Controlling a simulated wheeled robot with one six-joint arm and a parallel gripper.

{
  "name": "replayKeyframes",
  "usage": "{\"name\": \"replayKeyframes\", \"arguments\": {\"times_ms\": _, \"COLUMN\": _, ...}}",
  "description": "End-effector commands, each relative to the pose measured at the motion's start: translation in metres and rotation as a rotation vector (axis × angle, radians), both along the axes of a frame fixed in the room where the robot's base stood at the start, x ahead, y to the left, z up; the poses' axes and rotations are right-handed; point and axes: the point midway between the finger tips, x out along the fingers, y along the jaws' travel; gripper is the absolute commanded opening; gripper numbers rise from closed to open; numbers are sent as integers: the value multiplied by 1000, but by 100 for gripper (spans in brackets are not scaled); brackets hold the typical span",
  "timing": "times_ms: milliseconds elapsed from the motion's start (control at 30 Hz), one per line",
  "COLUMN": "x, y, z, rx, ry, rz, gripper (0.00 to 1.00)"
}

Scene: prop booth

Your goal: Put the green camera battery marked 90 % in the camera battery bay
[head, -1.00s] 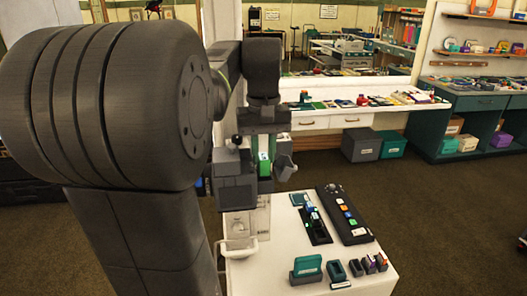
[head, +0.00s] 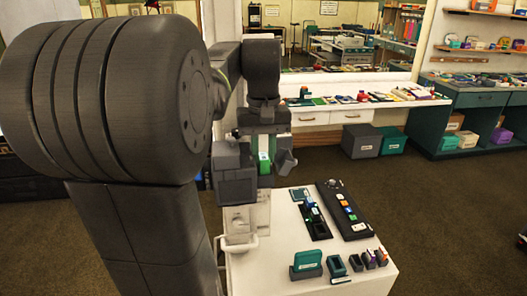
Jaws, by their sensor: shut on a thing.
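My gripper (head: 265,160) is shut on a green battery (head: 264,161) with a pale label, held upright above the left back part of the white table. Its marking is too small to read. A long black tray (head: 322,237) lies on the table, below and right of my gripper. It has slots; blue and teal pieces with pale labels (head: 308,206) sit in its far part, and the near slot looks dark and empty. I cannot tell for sure that this tray is the camera battery bay.
A black panel with coloured buttons (head: 343,207) lies right of the tray. A teal block (head: 307,263) and several small dark holders (head: 355,264) stand along the near edge of the white table (head: 275,235). A pale rail hangs at its left side.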

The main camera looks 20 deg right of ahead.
Motion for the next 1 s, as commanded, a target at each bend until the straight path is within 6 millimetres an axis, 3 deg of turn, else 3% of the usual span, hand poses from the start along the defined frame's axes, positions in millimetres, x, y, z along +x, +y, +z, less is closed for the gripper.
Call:
{"name": "replayKeyframes", "arguments": {"times_ms": 167, "x": 0, "y": 0, "z": -2, "rx": 0, "ry": 0, "rz": 0, "gripper": 0}}
{"name": "replayKeyframes", "arguments": {"times_ms": 200, "x": 0, "y": 0, "z": -2, "rx": 0, "ry": 0, "rz": 0, "gripper": 24}}
{"name": "replayKeyframes", "arguments": {"times_ms": 333, "x": 0, "y": 0, "z": -2, "rx": 1, "ry": 1, "rz": 0, "gripper": 48}}
{"name": "replayKeyframes", "arguments": {"times_ms": 1000, "x": 0, "y": 2, "z": -3, "rx": 8, "ry": 2, "rz": 3, "gripper": 48}}
